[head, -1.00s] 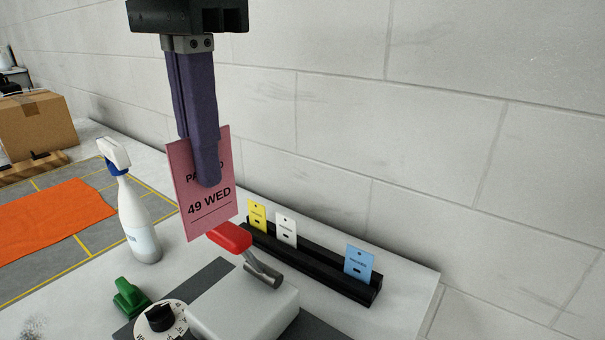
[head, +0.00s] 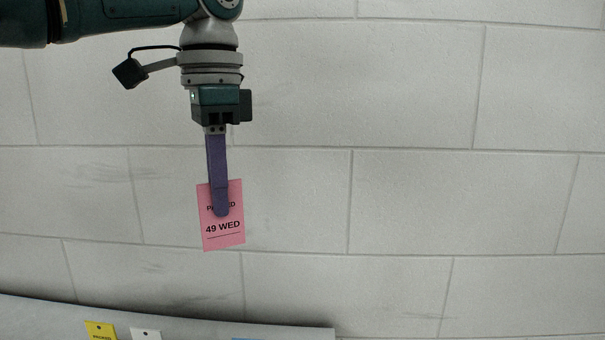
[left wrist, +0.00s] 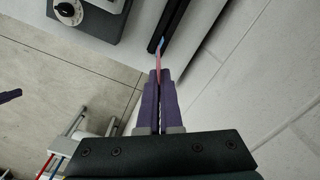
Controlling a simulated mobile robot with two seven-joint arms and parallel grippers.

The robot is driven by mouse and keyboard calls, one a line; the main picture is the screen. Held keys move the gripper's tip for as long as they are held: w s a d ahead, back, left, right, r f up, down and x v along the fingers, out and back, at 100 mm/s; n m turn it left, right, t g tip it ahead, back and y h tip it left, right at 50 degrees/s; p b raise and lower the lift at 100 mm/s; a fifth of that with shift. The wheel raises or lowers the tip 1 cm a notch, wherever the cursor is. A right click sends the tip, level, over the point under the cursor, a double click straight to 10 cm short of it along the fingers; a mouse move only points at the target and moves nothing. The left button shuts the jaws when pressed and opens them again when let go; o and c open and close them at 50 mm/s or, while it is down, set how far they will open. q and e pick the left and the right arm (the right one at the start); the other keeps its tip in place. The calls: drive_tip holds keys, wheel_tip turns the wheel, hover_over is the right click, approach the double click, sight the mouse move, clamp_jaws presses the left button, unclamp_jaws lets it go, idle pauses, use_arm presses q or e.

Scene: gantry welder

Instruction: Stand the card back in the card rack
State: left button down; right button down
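A pink card (head: 222,238) printed "49 WED" hangs upright from my left gripper (head: 221,212) in the head view, in front of the wall. The purple fingers are shut on the card's upper part and cover some of its print. In the left wrist view the card (left wrist: 158,62) shows edge-on between the fingertips of my left gripper (left wrist: 158,74). Part of the black card rack (left wrist: 168,24) lies beyond it there. In the head view the rack body is out of frame, but a yellow card (head: 100,331) and a white card (head: 146,335) show at the bottom.
The grey wall (head: 420,200) stands behind the held card. The bench's pale top (head: 290,333) shows along the bottom edge. In the left wrist view, a device with a dial (left wrist: 70,12) stands at the upper left.

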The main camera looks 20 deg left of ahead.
use_arm(q)
drive_tip(key=shift+s+a+f+m+b, duration=0.1)
drive_tip(key=shift+a+f+m+b, duration=0.95)
drive_tip(key=shift+f+b, duration=2.15)
drive_tip(key=shift+s+a+f+m+b, duration=0.1)
drive_tip(key=shift+a+f+m+b, duration=1.1)
drive_tip(key=shift+f, duration=3.75)
drive_tip(key=shift+a+f+m+b, duration=0.95)
drive_tip(key=shift+f+b, duration=1.35)
drive_tip(key=shift+f, duration=1.8)
drive_tip(key=c, duration=1.6)
unclamp_jaws()
drive_tip(key=c, duration=1)
unclamp_jaws()
drive_tip(key=shift+r, duration=0.15)
